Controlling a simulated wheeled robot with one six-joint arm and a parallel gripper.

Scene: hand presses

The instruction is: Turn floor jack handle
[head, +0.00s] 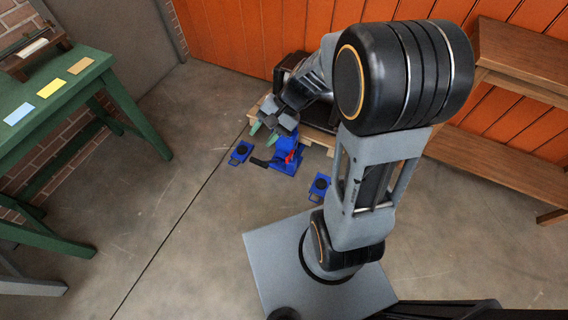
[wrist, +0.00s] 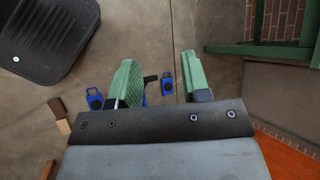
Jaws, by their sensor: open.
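The floor jack (head: 286,157) is a blue press with a red part, standing on the floor in the middle of the head view. Its black handle (head: 260,162) sticks out low to the left. My gripper (head: 262,133) has green fingers and hangs above and a little left of the jack. In the wrist view, my gripper (wrist: 161,78) is open and empty. The black handle (wrist: 150,78) shows between the fingers, apart from them and below. Most of the jack's blue body is hidden there behind the left finger and the gripper body.
Small blue units with black round tops stand on the floor left (head: 240,153) and right (head: 319,187) of the jack. A wooden pallet (head: 317,137) lies behind. A green table (head: 45,98) stands left, a wooden shelf (head: 515,58) right.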

